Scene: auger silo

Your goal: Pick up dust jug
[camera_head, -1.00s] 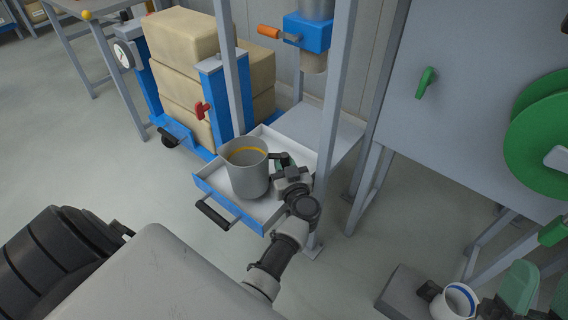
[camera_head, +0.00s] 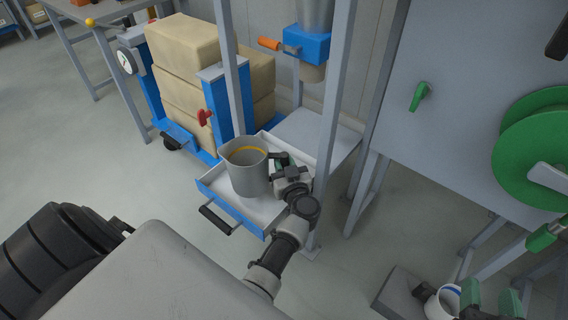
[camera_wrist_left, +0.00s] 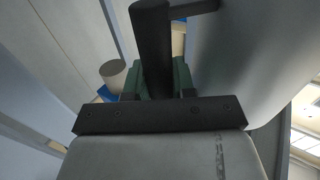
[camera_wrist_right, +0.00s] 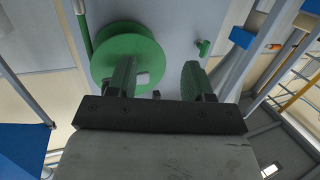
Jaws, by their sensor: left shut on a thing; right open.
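A grey jug (camera_head: 245,172) with a yellow band inside its rim is upright over the white floor of a blue-fronted drawer (camera_head: 218,199). I cannot tell whether its base touches the floor. My left gripper (camera_head: 283,170) is at the jug's right side, shut on its handle. In the left wrist view the green fingers (camera_wrist_left: 157,80) close around the dark handle (camera_wrist_left: 152,45), with the jug wall (camera_wrist_left: 250,50) at right. My right gripper (camera_head: 492,300) is open; its fingers (camera_wrist_right: 158,80) are empty. A white jug (camera_head: 441,303) with a blue band stands beside it, partly hidden.
Frame posts (camera_head: 331,110) rise close to my left arm. A blue hopper outlet (camera_head: 306,46) with an orange handle hangs above and behind the drawer. Stacked sacks (camera_head: 190,45) stand on a blue trolley at left. A grey cabinet with a green wheel (camera_head: 545,140) stands at right.

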